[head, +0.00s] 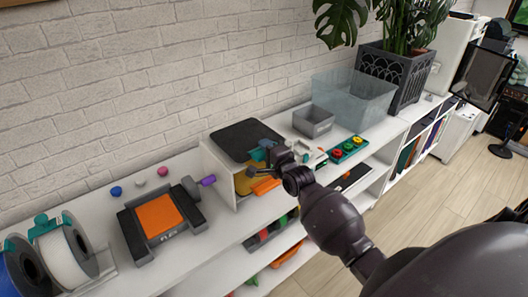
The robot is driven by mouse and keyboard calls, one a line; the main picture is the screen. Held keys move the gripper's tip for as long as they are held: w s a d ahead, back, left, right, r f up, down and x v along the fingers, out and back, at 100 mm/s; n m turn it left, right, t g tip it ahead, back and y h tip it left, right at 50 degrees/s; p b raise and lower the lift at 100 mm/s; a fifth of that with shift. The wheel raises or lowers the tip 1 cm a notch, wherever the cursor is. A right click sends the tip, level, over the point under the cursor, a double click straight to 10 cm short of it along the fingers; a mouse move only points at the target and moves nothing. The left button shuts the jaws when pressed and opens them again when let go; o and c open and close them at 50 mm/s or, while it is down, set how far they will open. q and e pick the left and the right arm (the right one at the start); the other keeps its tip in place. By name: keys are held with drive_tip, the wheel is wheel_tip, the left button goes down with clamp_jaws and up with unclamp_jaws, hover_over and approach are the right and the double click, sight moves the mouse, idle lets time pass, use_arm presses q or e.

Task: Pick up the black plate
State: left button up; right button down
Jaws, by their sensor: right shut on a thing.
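The black plate (243,139) is a flat dark square with rounded corners, over the top of a small white open-fronted box (216,164) on the shelf unit. My right gripper (266,154) comes in from the lower right and is shut at the plate's front right edge. The fingertips and the exact grip are small and partly hidden. I cannot tell whether the plate rests on the box or is just above it. My left gripper is not in view.
Yellow and orange items (264,186) sit in the box below my gripper. To the left is a black device with an orange bed (159,216); spools (66,257) stand farther left. A grey bin (313,121), clear tub (353,98) and green button board (349,149) stand to the right.

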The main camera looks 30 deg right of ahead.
wheel_tip(320, 180, up, 18)
drive_tip(key=p, duration=0.1)
drive_tip(key=shift+r, duration=0.15)
idle(0.3)
